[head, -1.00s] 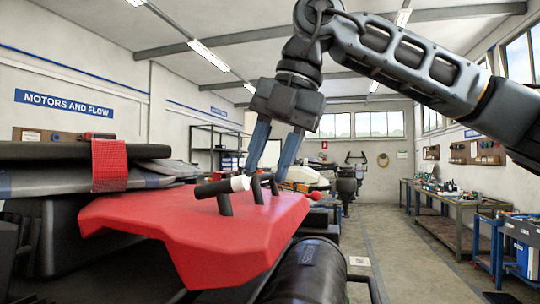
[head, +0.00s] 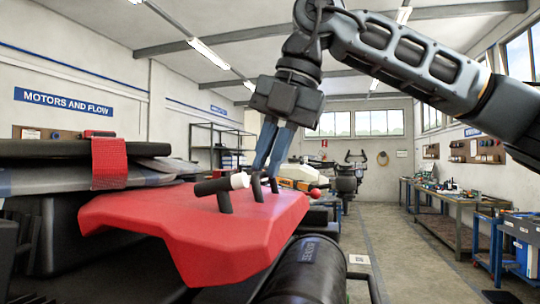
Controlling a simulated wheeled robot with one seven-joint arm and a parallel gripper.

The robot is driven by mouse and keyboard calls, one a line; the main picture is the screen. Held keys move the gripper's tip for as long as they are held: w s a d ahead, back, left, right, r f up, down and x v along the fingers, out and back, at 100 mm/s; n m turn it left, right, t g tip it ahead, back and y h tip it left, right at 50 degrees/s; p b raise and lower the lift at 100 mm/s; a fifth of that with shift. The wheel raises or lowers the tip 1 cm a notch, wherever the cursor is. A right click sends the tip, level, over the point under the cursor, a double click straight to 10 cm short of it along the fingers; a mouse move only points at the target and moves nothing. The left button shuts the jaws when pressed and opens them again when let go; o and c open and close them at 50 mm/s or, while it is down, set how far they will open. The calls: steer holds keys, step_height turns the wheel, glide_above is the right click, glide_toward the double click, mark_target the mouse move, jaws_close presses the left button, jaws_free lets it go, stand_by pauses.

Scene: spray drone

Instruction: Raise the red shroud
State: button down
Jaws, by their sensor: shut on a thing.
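The red shroud (head: 200,228) lies in the lower left of the head view, a faceted red cover that looks nearly level. The fingertips' contact is partly hidden by the post and handle.
A black cylinder (head: 302,272) lies just right of the shroud. A red strap (head: 109,164) wraps dark stacked panels (head: 60,152) at left. A red ball knob (head: 315,193) is near the shroud's far right edge. Workbenches (head: 455,215) line the right wall; the floor (head: 395,250) between is clear.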

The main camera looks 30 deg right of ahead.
steer(key=shift+w+a+r, duration=0.2)
steer(key=shift+r, duration=0.55)
steer(key=shift+w+a+r, duration=0.15)
steer(key=shift+r, duration=0.65)
steer(key=shift+w+a+r, duration=0.2)
steer(key=shift+r, duration=0.55)
steer(key=c, duration=1.4)
jaws_free()
steer(key=shift+w+a+f, duration=0.1)
steer(key=shift+w+a, duration=0.05)
steer(key=shift+o, duration=1.2)
steer(key=b+v, duration=0.1)
steer(key=v, duration=0.7)
steer(key=shift+b, duration=0.3)
